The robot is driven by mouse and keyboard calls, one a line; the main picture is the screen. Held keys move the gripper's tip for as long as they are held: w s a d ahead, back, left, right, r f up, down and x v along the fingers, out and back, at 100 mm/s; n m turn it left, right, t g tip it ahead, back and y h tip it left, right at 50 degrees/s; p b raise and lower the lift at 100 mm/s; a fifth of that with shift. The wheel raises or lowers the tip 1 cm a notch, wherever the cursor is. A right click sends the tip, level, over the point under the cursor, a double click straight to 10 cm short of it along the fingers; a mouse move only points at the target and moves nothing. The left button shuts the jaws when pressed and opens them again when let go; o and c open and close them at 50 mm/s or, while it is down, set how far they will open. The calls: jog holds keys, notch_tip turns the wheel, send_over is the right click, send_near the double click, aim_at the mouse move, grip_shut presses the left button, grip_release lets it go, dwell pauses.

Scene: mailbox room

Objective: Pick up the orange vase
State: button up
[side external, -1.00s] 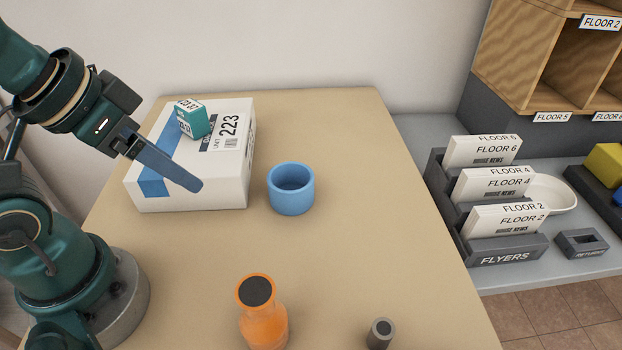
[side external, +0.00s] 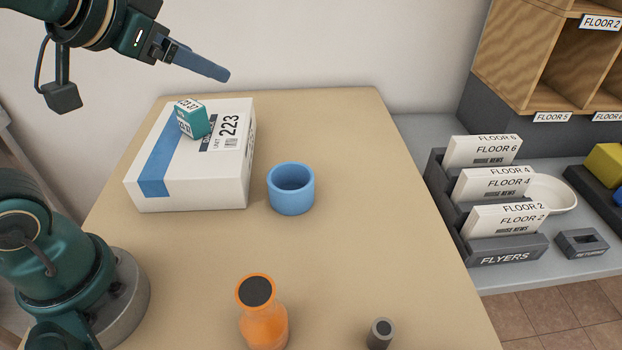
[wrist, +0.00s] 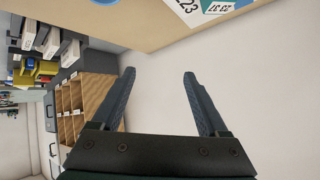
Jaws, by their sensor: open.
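The orange vase (side external: 263,323) stands upright on the tan table at the near edge of the side view, with a dark opening on top; its lower part is cut off by the frame. My gripper (side external: 226,76) is high above the back of the table, beyond the white box and far from the vase. In the wrist view my gripper (wrist: 158,74) shows two fingers spread apart with nothing between them. The vase is not in the wrist view.
A white box (side external: 220,175) with a small teal box (side external: 193,120) on top stands at the back left of the table (side external: 350,250). A blue cup (side external: 291,190) is beside it. A small grey cylinder (side external: 380,334) stands right of the vase. A flyer rack (side external: 508,249) stands at right.

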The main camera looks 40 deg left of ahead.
jog(key=w+d+r+m+t+h, duration=0.4)
jog(key=w+d+r+m+t, duration=0.15)
jog(key=w, duration=0.35)
jog(key=s+d+f+m+g+h, duration=0.1)
jog(key=s+d+m+g+h, duration=0.1)
jog(key=d+m+h, duration=0.6)
jog(key=m+g+h, duration=0.4)
jog(key=m+g, duration=0.3)
jog(key=g, duration=0.9)
send_over(268, 320)
jog(key=w+a, duration=0.1)
jog(key=a, duration=0.2)
notch_tip(268, 320, down, 8)
jog(key=shift+g, duration=0.35)
jog(key=f, duration=1.3)
jog(key=shift+s+a+f, duration=0.1)
jog(key=shift+a+f, duration=0.15)
jog(key=shift+f, duration=0.15)
jog(key=shift+x, duration=2.55)
jog(key=shift+f, duration=0.1)
grip_shut()
